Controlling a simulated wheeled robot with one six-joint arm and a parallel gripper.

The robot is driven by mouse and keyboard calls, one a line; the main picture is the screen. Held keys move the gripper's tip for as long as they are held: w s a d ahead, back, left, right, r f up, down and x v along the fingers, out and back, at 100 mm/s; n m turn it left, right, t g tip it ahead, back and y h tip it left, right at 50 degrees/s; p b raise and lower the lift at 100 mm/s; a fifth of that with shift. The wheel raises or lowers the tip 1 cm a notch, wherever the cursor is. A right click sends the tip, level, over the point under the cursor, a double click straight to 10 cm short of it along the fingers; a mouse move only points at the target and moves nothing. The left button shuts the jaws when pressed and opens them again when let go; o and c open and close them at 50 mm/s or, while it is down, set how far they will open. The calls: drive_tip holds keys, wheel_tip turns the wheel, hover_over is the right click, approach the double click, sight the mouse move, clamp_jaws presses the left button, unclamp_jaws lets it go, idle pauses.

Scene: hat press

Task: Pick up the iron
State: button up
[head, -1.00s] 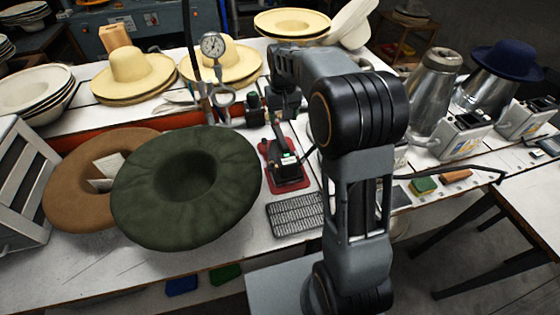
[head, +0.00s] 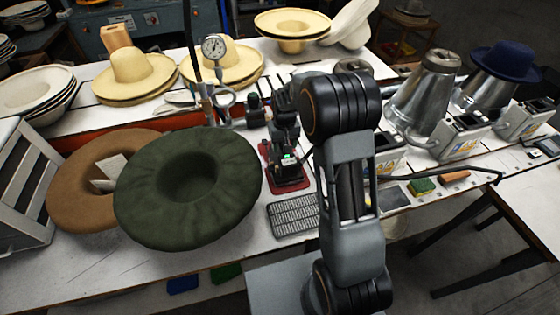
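The iron (head: 290,162) is a small dark body with a lit green spot. It stands on a red pad (head: 300,184) on the white table, right of the dark green hat. My gripper (head: 286,140) points down right over the iron, at the upper part of it. My arm hides part of the area to the right. The fingertips are small and dark against the dark iron, so I cannot tell whether they touch it or how far apart they are.
A dark green hat (head: 150,213) and a brown hat (head: 75,205) lie to the left. A metal grid (head: 293,215) lies in front of the pad. A gauge (head: 213,47) on a stand rises behind. Metal hat blocks (head: 424,92) and control boxes (head: 456,138) stand to the right.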

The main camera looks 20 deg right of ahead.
drive_tip(key=shift+f, duration=0.3)
clamp_jaws()
drive_tip(key=shift+w+r, duration=0.1)
drive_tip(key=shift+r, duration=0.1)
idle(0.4)
